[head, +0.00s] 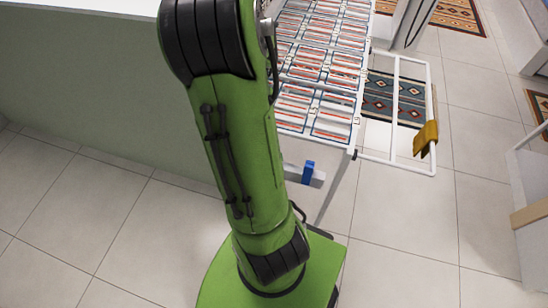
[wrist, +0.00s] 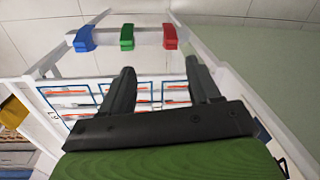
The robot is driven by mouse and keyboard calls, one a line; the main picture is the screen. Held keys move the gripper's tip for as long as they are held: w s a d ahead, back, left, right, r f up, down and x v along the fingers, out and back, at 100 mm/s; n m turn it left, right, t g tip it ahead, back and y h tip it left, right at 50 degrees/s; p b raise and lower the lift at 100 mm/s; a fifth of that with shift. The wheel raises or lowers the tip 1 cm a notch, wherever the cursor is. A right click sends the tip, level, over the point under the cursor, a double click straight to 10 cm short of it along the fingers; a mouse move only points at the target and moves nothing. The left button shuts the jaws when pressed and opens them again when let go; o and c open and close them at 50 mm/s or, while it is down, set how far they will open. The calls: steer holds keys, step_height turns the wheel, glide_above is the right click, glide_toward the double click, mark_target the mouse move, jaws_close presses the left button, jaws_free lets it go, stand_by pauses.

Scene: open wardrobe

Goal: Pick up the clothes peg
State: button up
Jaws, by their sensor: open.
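Three clothes pegs sit on a white bar (wrist: 108,39) in the wrist view: a blue peg (wrist: 85,39) at left, a green peg (wrist: 127,37) in the middle and a red peg (wrist: 170,37) at right. My gripper (wrist: 160,68) is open and empty, its two dark fingers pointing toward the bar. The pegs appear apart from the fingertips, with the green and red ones nearest in line. In the head view the blue peg (head: 308,171) shows beside my green arm; the other two pegs and my gripper do not show there.
The white drying rack (head: 400,170) has a patterned cloth with orange stripes (head: 320,75) on top and a yellow cloth (head: 426,138) on its side frame. A pale green wall panel (head: 130,100) stands at left. Tiled floor (head: 100,220) is clear in front. Patterned rugs (head: 460,15) lie farther back.

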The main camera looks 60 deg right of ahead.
steer(key=s+d+f+m+g, duration=0.1)
steer(key=s+d+f+m, duration=0.1)
steer(key=s+d+f, duration=0.25)
steer(key=f, duration=0.3)
steer(key=f+b, duration=0.1)
steer(key=f, duration=0.5)
steer(key=shift+s+d+b, duration=0.25)
steer(key=shift+s+b, duration=0.05)
steer(key=shift+s, duration=0.1)
step_height(320, 180, down, 6)
steer(key=shift+b, duration=0.45)
steer(key=shift+r, duration=0.1)
jaws_close()
